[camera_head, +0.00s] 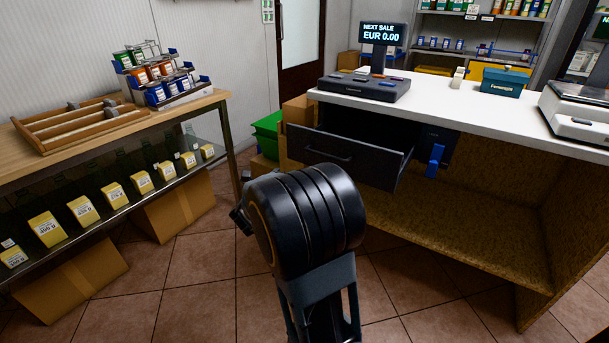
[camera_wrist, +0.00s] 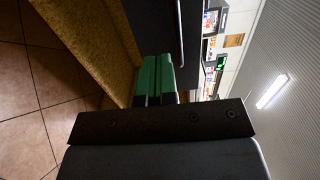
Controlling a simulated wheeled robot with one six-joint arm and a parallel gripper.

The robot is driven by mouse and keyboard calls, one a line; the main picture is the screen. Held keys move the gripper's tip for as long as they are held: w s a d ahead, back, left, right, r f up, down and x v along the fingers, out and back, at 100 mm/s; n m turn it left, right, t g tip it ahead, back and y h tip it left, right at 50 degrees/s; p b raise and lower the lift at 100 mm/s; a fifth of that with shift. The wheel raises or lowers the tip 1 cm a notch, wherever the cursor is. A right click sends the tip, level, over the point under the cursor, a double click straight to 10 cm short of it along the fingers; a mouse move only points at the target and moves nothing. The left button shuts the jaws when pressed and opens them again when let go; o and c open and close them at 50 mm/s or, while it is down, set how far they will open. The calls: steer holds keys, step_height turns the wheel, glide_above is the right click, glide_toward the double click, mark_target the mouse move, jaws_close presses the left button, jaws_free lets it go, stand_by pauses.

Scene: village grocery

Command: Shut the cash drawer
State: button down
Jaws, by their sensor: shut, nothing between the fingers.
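The dark cash drawer (camera_head: 345,158) sticks out open below the white counter top, under the cash register (camera_head: 365,87). Its front panel has a bar handle, and its hollow inside shows from above. In the wrist view, turned on its side, the drawer's dark front (camera_wrist: 150,30) and its handle stand ahead of my gripper. My gripper (camera_wrist: 157,75) shows there as two green fingers side by side, shut and empty. It points at the drawer front; I cannot tell whether it touches. In the head view my own arm hides the gripper.
The counter (camera_head: 470,113) carries a teal box (camera_head: 504,81) and a scale (camera_head: 577,112); a blue piece (camera_head: 436,160) hangs below. A wooden display table (camera_head: 195,104) stands left. Cardboard boxes and a green crate (camera_head: 267,133) stand behind the drawer. Tiled floor is clear in front.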

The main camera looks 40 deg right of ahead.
mark_target(318, 157)
steer(key=b+x, duration=0.2)
steer(key=x, duration=1.1)
steer(key=shift+d+b, duration=0.15)
steer(key=shift+b, duration=0.25)
